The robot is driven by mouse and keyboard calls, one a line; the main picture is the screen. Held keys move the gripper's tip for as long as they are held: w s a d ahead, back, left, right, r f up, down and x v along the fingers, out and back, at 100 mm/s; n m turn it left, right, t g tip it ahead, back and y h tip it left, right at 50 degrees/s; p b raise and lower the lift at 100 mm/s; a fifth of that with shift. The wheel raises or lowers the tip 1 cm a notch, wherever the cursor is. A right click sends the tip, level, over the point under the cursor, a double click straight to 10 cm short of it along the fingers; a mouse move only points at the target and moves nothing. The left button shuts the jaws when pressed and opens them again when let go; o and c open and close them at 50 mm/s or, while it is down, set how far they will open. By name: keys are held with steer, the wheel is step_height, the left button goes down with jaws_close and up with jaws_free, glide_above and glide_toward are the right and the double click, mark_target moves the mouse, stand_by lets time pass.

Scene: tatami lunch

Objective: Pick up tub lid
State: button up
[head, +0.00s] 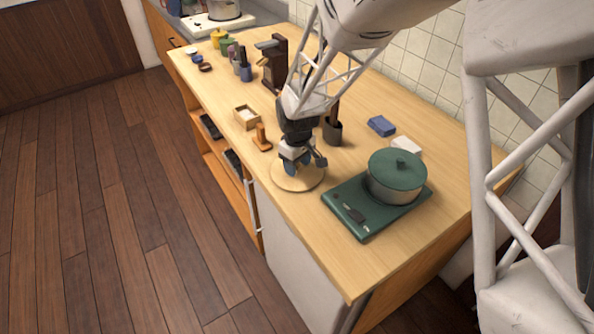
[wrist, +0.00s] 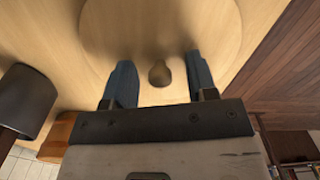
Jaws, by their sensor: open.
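The tub lid is a round pale wooden disc (head: 288,183) lying flat on the wooden counter near its front edge. My gripper (head: 305,164) is directly over the lid, pointing down. In the wrist view my gripper's two blue fingers (wrist: 160,68) are apart, one on each side of the knob, with visible gaps. In the head view the gripper hides the knob.
Right of the lid, a green-lidded pot (head: 397,170) stands on a green portable stove (head: 352,213). A dark utensil holder (head: 332,133) is behind the lid. A wooden stand (head: 262,138) and small open box (head: 246,117) are to its left. A blue block (head: 381,125) lies farther back.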

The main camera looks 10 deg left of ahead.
steer(key=shift+c, duration=0.4)
jaws_close()
steer(key=shift+r, duration=0.1)
steer(key=shift+r, duration=0.7)
step_height(320, 180, up, 2)
steer(key=shift+r, duration=0.15)
steer(key=s+d, duration=0.2)
steer(key=s, duration=0.2)
steer(key=s+d, duration=0.3)
steer(key=s, duration=0.2)
steer(key=s+d+r, duration=0.1)
steer(key=s+d, duration=0.1)
steer(key=s, duration=0.3)
steer(key=shift+d+r, duration=0.1)
steer(key=shift+d, duration=0.2)
